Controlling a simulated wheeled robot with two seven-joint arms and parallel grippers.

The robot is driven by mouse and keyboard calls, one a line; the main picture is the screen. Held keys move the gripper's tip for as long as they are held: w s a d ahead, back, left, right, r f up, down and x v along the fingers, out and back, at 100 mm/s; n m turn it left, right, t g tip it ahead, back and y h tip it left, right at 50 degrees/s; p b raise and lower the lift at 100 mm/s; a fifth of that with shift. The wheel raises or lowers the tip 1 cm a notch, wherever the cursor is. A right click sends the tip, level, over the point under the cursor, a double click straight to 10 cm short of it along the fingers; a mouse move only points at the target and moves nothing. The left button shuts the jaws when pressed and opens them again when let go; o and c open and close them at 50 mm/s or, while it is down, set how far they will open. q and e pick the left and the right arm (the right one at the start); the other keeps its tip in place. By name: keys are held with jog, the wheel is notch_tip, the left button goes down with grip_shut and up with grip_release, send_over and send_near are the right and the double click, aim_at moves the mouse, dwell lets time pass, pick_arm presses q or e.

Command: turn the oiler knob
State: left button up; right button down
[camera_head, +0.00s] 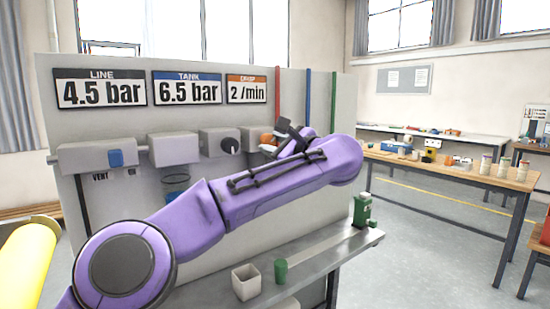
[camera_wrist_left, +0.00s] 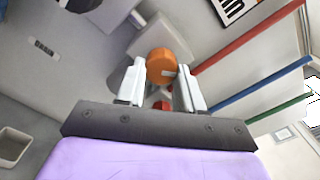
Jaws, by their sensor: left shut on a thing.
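The orange oiler knob (camera_head: 266,138) sits on the front of a grey box under the orange-topped "2 /min" sign (camera_head: 247,89). In the left wrist view the round orange knob (camera_wrist_left: 160,66) lies between the two pale fingers. My left gripper (camera_head: 272,144) reaches the knob from the front, with the purple arm across the panel. The gripper (camera_wrist_left: 160,72) is shut on the knob. A small red piece (camera_wrist_left: 161,105) shows below the knob, between the fingers. My forearm hides part of the panel below. My right gripper is not in view.
The grey panel (camera_head: 100,125) carries a blue button (camera_head: 115,158) and a black knob (camera_head: 230,145) left of the oiler. Red, blue and green pipes run at its right. A shelf below holds a white bin (camera_head: 246,281), a green cup (camera_head: 281,271) and a green device (camera_head: 362,210).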

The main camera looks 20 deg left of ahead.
pick_arm(q)
jog(key=o, duration=1)
jog(key=shift+o, duration=0.2)
jog(key=b+v, duration=0.2)
jog(key=v, duration=0.8)
jog(key=shift+d, duration=0.2)
jog(key=shift+s, duration=0.15)
